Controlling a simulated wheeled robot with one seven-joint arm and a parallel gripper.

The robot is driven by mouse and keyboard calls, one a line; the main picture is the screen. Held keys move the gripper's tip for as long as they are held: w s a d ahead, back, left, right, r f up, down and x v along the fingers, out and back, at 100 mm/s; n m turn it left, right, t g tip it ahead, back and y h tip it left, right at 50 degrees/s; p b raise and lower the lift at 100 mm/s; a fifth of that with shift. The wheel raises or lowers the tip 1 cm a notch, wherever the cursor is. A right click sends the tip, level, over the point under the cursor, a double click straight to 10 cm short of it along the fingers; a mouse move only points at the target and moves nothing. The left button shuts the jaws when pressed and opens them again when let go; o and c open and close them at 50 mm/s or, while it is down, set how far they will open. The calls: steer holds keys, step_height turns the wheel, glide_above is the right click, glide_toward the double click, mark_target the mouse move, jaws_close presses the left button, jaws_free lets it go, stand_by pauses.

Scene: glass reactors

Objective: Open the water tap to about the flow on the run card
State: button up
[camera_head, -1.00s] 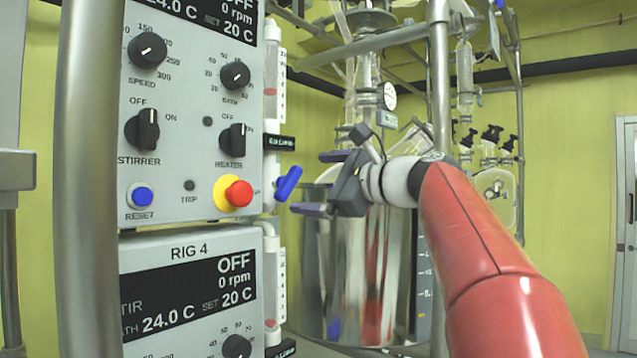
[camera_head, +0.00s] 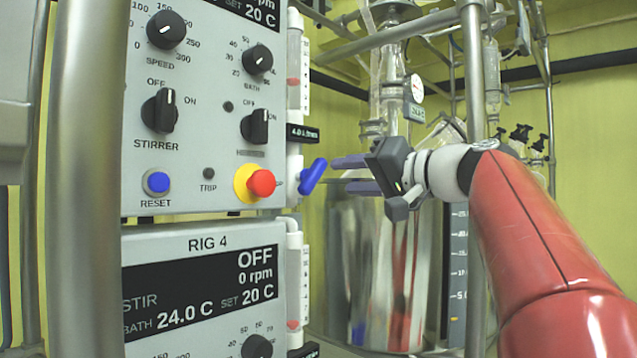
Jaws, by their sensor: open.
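The water tap has a blue lever handle (camera_head: 313,176) at the right side of the upper control panel (camera_head: 205,110), tilted up to the right. A clear flow tube (camera_head: 297,75) with a reddish float stands above it, with a black label (camera_head: 302,133) that seems to read 4.0 L/min. My gripper (camera_head: 345,174) is open and empty. Its two fingers point left towards the blue handle, with a small gap in the picture. Whether they are at the same depth as the handle I cannot tell. No run card can be made out.
A lower panel marked RIG 4 (camera_head: 205,290) sits below, with a second flow tube (camera_head: 297,270) beside it. A red stop button (camera_head: 261,183) is just left of the tap. A steel vessel (camera_head: 385,270) and metal frame poles stand behind and right.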

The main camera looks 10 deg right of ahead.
mark_target(317, 178)
steer(key=shift+n, duration=0.3)
steer(key=p+x, duration=0.2)
steer(key=x, duration=0.5)
steer(key=shift+w+a, duration=0.25)
steer(key=shift+w, duration=0.1)
